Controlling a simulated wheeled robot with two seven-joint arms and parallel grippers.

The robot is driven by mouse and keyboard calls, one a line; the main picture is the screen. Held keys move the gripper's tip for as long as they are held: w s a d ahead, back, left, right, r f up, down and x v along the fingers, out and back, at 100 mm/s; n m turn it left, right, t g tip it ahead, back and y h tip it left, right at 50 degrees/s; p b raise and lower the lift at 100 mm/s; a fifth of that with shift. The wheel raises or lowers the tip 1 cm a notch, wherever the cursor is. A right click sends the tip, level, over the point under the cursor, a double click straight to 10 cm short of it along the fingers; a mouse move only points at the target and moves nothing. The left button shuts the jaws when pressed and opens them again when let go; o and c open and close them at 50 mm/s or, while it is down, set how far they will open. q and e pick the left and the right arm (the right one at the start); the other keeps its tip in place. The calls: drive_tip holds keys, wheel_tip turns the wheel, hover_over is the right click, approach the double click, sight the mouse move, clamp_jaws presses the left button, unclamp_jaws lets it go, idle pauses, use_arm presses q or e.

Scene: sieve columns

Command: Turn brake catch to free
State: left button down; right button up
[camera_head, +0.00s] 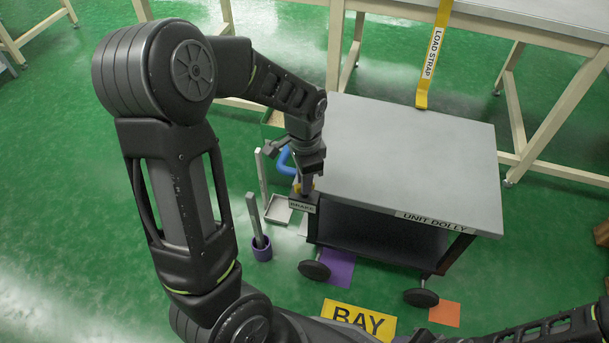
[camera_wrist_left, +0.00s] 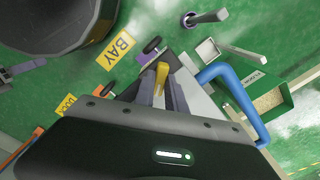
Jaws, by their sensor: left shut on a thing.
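The unit dolly (camera_head: 410,150) is a grey-topped cart on dark wheels. Its brake label (camera_head: 302,206) is at the near left corner. My left gripper (camera_head: 304,188) points down at that corner. In the left wrist view the yellow brake catch (camera_wrist_left: 161,75) stands between the fingers of the left gripper (camera_wrist_left: 161,92), which is shut on it. In the head view the gripper hides most of the catch, so its turn position is hard to tell. My right arm enters at the bottom right of the head view; its gripper does not show.
A blue handle (camera_wrist_left: 235,95) rises close beside the left gripper. A purple holder with a grey post (camera_head: 261,248) and a small tray (camera_head: 278,209) stand left of the dolly. A yellow BAY sign (camera_head: 358,318) lies in front.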

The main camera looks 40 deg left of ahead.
use_arm(q)
drive_tip(key=n+p, duration=0.1)
drive_tip(key=n, duration=0.2)
drive_tip(key=shift+r, duration=0.15)
drive_tip(key=n+p, duration=0.1)
drive_tip(key=n, duration=0.1)
drive_tip(key=shift+n, duration=0.4)
drive_tip(key=n+p, duration=0.2)
drive_tip(key=n, duration=0.3)
drive_tip(key=c, duration=1.4)
unclamp_jaws()
wheel_tip(320, 180, up, 8)
drive_tip(key=shift+f+p, duration=0.2)
drive_tip(key=shift+p, duration=0.95)
